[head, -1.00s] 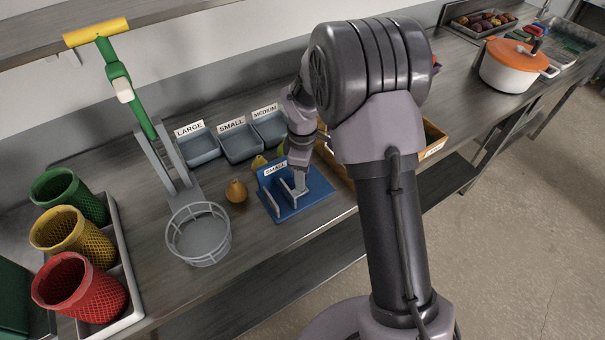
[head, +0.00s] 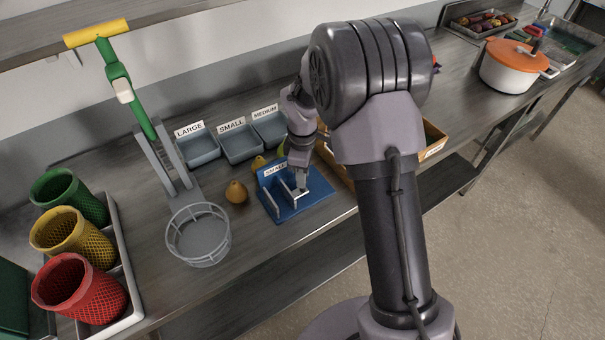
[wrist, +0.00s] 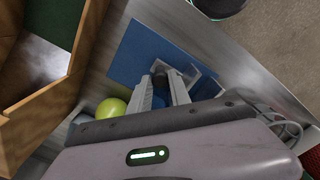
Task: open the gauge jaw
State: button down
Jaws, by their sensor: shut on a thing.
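Labelled trays LARGE (head: 199,148), SMALL (head: 240,145) and MEDIUM (head: 270,130) stand behind. A wooden box (head: 432,140) is to the right. A green-yellow fruit (wrist: 111,107) lies near my fingers.

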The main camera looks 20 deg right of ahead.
dwell(0.6)
jog(key=d, duration=0.1)
jog(key=w+d+p, duration=0.1)
jog(key=d, duration=0.1)
jog(key=d+p, duration=0.1)
jog(key=d, duration=0.1)
jog(key=shift+w+d, duration=0.15)
jog(key=shift+w, duration=0.25)
jog(key=c, duration=1.2)
grip_release()
notch_tip(320, 180, up, 18)
jog(key=p, duration=0.4)
jog(key=shift+f, duration=0.25)
